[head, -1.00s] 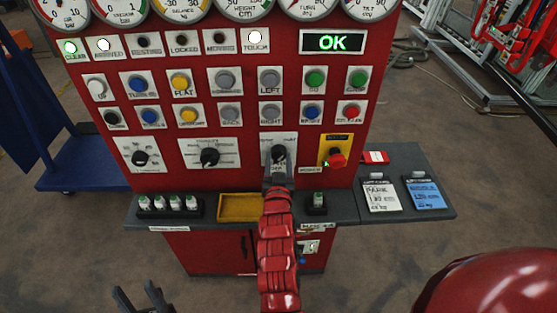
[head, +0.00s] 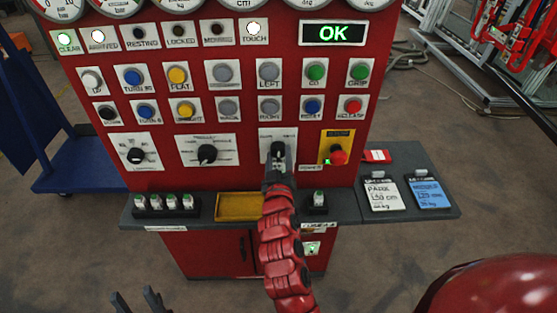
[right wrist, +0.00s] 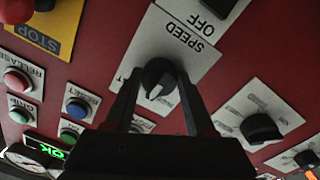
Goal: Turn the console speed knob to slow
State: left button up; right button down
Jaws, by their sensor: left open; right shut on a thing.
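The speed knob (right wrist: 158,72) is a round black knob with a pale pointer. It sits on a white plate marked SPEED (right wrist: 183,38), upside down in the right wrist view. My right gripper (right wrist: 160,82) has a finger on each side of it and is shut on it. In the head view the red right arm reaches up from below to this knob (head: 278,148) on the red console (head: 250,140). The gripper hides the plate's lower part and the slow mark cannot be read. My left gripper (head: 136,297) is open and empty at the lower left.
A red stop button (head: 338,157) on a yellow plate is close to the right of the knob. Another black dial (head: 207,153) is to the left. A grey shelf (head: 347,207) with a yellow tray (head: 238,206) and small bottles runs below. The display (head: 333,33) reads OK.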

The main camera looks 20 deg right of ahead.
jog(key=n, duration=0.3)
jog(key=shift+n, duration=0.4)
jog(key=shift+d+n, duration=0.1)
jog(key=shift+n, duration=1.8)
jog(key=shift+c, duration=1.2)
grip_release()
